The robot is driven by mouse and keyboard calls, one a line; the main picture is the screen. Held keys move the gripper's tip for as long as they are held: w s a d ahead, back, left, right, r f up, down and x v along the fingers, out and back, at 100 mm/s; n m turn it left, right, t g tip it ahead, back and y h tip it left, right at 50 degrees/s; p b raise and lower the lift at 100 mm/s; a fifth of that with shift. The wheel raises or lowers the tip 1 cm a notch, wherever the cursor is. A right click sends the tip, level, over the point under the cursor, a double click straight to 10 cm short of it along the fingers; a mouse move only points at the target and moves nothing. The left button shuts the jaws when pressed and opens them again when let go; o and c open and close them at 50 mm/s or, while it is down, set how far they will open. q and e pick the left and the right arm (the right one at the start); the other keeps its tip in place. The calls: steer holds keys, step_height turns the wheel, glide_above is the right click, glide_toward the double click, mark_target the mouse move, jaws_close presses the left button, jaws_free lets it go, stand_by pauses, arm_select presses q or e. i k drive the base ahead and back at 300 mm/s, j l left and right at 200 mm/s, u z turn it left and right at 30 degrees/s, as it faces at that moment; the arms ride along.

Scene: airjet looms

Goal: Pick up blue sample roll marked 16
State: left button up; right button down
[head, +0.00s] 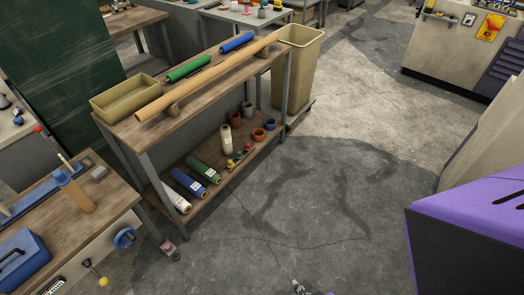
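Two blue rolls show in the head view. One blue roll (237,43) lies on the top of the wooden rack, beyond a long tan tube. The other blue roll (190,183) lies on the lower shelf between a green roll and a white roll and has a white label. The labels are too small to read, so I cannot tell which is marked 16. A small grey part at the bottom edge may be the tip of my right gripper (301,288); its fingers cannot be made out. My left gripper is not in view.
The rack (155,130) also bears a green roll (188,68), the tan tube (210,77) and a tan bin (126,97). Pots and a white roll stand on its lower shelf. A workbench (100,205) is at left, a purple-topped machine (465,240) at right. The floor between is clear.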

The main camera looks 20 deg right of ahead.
mark_target(194, 186)
steer(key=i+l+u, duration=0.25)
steer(key=i+l, duration=0.25)
steer(key=i+l+u, duration=0.15)
steer(key=i+l, duration=0.15)
steer(key=i+l+u, duration=0.15)
steer(key=i+l, duration=0.15)
steer(key=i+l+u, duration=0.1)
steer(key=i+l, duration=0.15)
steer(key=l, duration=0.15)
steer(key=i+l+u, duration=0.15)
steer(key=l, duration=0.25)
steer(key=i+l+u, duration=0.15)
steer(key=l, duration=0.25)
steer(key=i+l+u, duration=0.1)
steer(key=i+l, duration=0.2)
steer(key=l, duration=0.1)
